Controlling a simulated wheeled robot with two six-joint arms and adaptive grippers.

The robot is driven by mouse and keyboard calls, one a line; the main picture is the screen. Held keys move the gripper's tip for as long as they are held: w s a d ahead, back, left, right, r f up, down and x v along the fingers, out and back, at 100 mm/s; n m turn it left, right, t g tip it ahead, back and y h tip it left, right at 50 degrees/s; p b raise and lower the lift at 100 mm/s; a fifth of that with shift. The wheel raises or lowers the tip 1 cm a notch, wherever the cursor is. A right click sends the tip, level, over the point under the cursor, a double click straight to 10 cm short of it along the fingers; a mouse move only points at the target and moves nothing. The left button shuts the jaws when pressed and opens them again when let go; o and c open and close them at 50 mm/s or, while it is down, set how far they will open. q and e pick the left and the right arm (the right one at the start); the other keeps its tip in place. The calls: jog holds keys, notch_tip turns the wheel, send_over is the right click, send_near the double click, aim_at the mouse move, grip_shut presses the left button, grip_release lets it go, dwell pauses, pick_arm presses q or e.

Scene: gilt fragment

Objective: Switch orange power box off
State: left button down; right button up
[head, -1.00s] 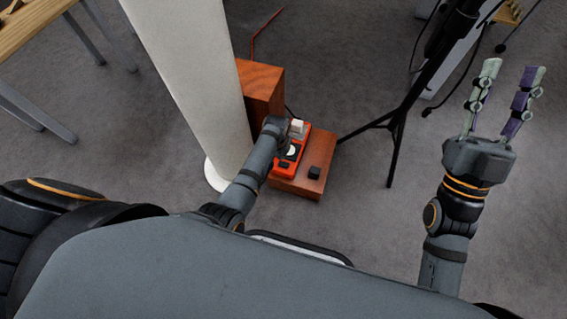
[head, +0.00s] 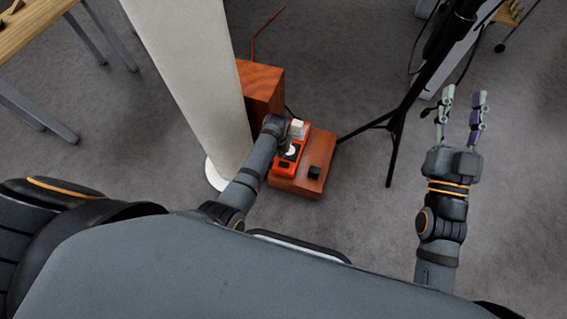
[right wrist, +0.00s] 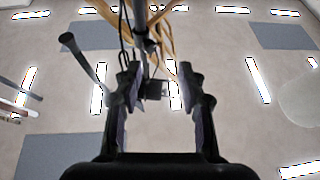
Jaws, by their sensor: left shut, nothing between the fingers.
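The orange power box (head: 279,170) lies on a low wooden block, with a white plug-like piece (head: 298,128) at its far end, a pale round part and a dark part (head: 284,164) near its front. My left gripper (head: 284,150) is over the left side of the box, mostly hidden by its own wrist, and is shut with nothing in it. I cannot tell whether it touches the box or how the switch is set. My right gripper (head: 462,93) is raised at the right, open and empty; its spread fingers also show in the right wrist view (right wrist: 160,90).
A taller wooden box (head: 262,84) and a thick white column (head: 195,75) stand close on the left. A black tripod stand (head: 403,110) is at the right. Carpet between them is clear.

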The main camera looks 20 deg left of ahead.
pick_arm(q)
jog(key=shift+r, duration=0.2)
jog(key=shift+r+p, duration=0.35)
jog(key=shift+p, duration=0.3)
pick_arm(e)
notch_tip(320, 180, down, 13)
jog(key=g, duration=0.5)
jog(key=shift+w+r+m+g+h, duration=0.2)
jog(key=shift+w+m+g+h, duration=0.1)
jog(key=shift+g, duration=0.1)
